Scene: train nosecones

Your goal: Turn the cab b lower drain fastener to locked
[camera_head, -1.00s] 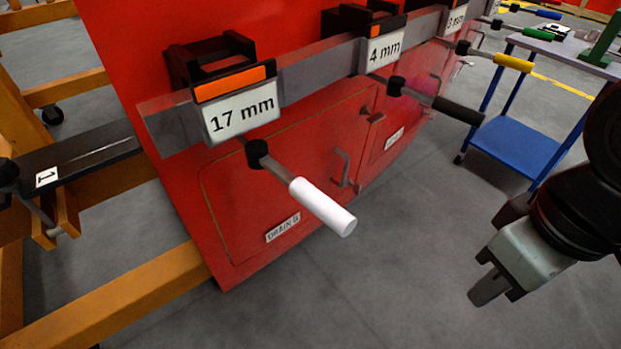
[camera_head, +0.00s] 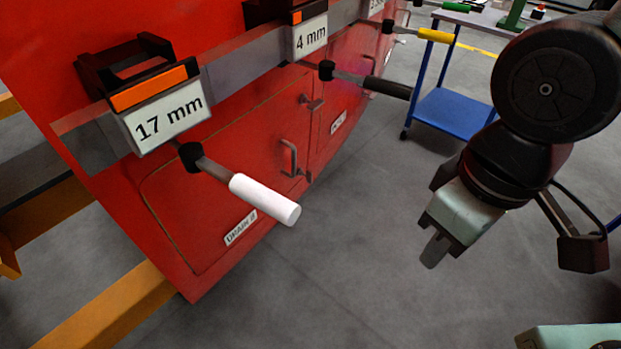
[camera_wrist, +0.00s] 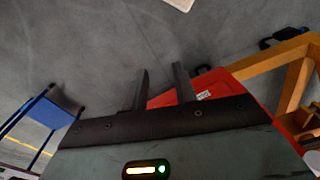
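The red drain door (camera_head: 215,200) with the "DRAIN B" label (camera_head: 241,228) is low on the red nosecone in the head view. A small fastener (camera_head: 311,102) sits near its upper right edge, and a bar handle (camera_head: 290,157) is below. I cannot make out a lower fastener or its state. My gripper (camera_head: 437,250) hangs over the floor to the right of the door, well apart from it, pointing down. In the wrist view my gripper (camera_wrist: 161,88) has its two fingers apart with nothing between them. Part of the red nosecone (camera_wrist: 207,84) shows beyond the fingers.
A white-handled lever (camera_head: 265,199) sticks out in front of the door under the "17 mm" sign (camera_head: 170,112). Black (camera_head: 385,86) and yellow (camera_head: 435,36) handles jut out farther along. A blue cart (camera_head: 455,110) stands behind. The grey floor between is clear.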

